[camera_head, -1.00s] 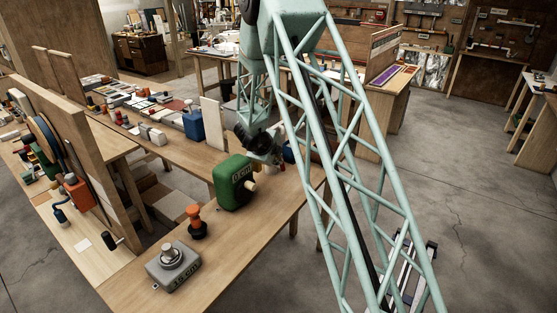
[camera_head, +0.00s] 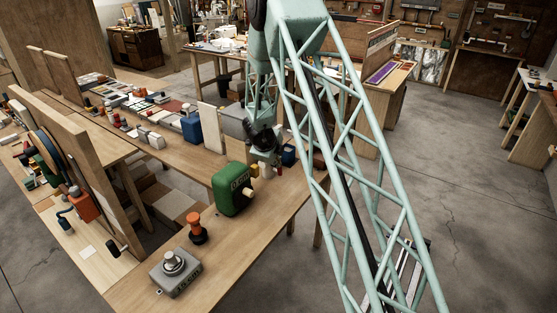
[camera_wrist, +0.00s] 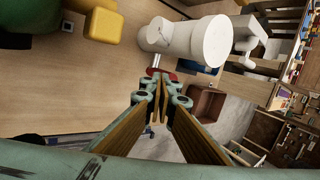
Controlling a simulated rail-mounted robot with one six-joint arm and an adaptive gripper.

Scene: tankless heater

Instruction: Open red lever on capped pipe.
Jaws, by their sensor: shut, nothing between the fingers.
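In the wrist view, a white pipe with a broad round cap (camera_wrist: 190,41) lies just beyond my fingertips. A small red piece (camera_wrist: 160,72), which looks like the lever, shows below the pipe, partly hidden behind the fingertips. I cannot tell whether the fingers touch it. My gripper (camera_wrist: 160,101) is shut, with its wooden-looking fingers together and nothing between them. In the head view, my gripper (camera_head: 265,143) is above the bench behind the green box; the white pipe (camera_head: 267,171) shows small below it, and the lever is too small to make out.
A green box (camera_head: 232,189) stands on the bench nearby. A yellow block (camera_wrist: 104,20) is left of the pipe in the wrist view. An orange knob (camera_head: 196,228) and a grey box (camera_head: 175,274) stand at the near end. The bench between them has bare room.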

